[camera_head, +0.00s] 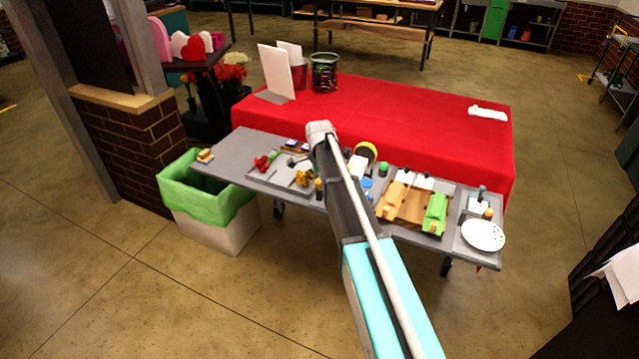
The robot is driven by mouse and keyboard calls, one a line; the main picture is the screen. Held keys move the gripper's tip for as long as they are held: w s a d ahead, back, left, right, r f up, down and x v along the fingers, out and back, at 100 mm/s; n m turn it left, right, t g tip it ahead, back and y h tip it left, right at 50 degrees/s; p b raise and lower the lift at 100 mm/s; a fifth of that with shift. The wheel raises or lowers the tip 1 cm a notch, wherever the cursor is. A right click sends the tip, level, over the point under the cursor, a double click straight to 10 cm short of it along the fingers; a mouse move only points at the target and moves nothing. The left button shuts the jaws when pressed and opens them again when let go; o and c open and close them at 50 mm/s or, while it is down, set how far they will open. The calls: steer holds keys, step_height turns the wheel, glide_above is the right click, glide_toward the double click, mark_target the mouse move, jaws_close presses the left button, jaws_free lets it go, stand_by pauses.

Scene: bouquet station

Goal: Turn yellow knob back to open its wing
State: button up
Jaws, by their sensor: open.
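A yellow knob (304,178) with a lobed shape sits on a grey fixture (284,178) on the grey bench, just left of my arm. A red knob (262,163) with a green part beside it is further left. I cannot tell which part is the wing or how it stands. My arm reaches from the bottom edge up over the bench, its far white joint above and right of the yellow knob. My gripper does not show; the arm seems to hide it.
Right of my arm, the grey bench (233,155) holds a wooden tray (407,209) with tan and green blocks, and a white plate (483,235). A table with red cloth (440,130) stands behind. A green-lined bin (215,233) is at the left.

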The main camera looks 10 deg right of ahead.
steer(key=shift+c, duration=0.2)
jaws_close()
steer(key=shift+n, duration=0.5)
steer(key=n, duration=0.3)
steer(key=shift+n, duration=0.3)
steer(key=n, duration=0.4)
steer(key=shift+n, duration=0.3)
steer(key=n, duration=0.9)
